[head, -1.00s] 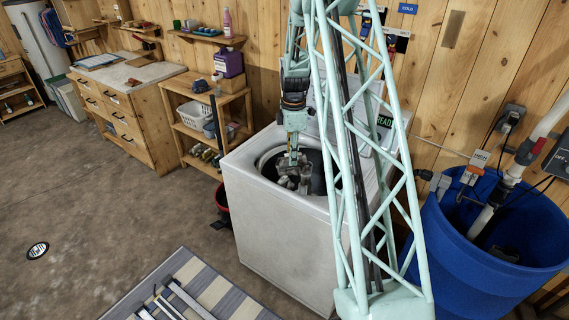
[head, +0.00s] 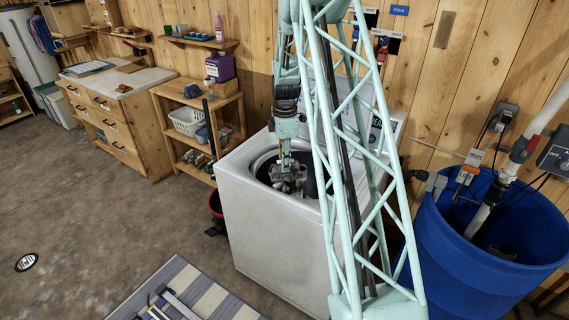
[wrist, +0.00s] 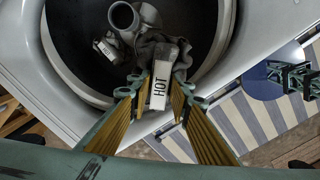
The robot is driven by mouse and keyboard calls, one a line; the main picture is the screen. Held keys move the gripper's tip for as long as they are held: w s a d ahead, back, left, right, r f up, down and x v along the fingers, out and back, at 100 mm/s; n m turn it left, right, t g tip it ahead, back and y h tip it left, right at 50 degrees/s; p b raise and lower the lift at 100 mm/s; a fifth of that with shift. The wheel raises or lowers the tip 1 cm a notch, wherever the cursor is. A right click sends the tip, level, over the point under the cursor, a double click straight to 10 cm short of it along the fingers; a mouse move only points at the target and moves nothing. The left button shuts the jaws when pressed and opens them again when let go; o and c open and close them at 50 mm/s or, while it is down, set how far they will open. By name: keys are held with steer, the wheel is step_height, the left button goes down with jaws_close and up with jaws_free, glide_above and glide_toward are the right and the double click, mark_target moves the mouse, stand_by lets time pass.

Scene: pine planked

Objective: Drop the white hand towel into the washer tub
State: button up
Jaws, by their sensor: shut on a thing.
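My gripper (wrist: 160,91) is over the open top of the white washer (head: 262,235), pointing down into the dark tub (wrist: 75,62). Behind the tag hangs a crumpled grey-looking cloth (wrist: 178,52), apparently the white hand towel in shade. In the head view the held bundle (head: 290,178) shows as a grey lump within the tub opening. A grey round hollow part (wrist: 122,17) lies beside the cloth; I cannot tell whether they touch. The cloth's lower part is hidden.
A blue barrel (head: 430,250) with pipes stands right of the washer. A wooden shelf (head: 190,100) with a white basket (head: 187,120) stands to its left. A striped rug (head: 190,290) lies in front.

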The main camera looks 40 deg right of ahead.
step_height(320, 180, down, 16)
steer(key=b, duration=0.5)
steer(key=shift+f, duration=0.2)
stand_by(0.4)
steer(key=o, duration=1)
steer(key=shift+r, duration=0.1)
steer(key=shift+s+r, duration=0.1)
steer(key=shift+r, duration=5.8)
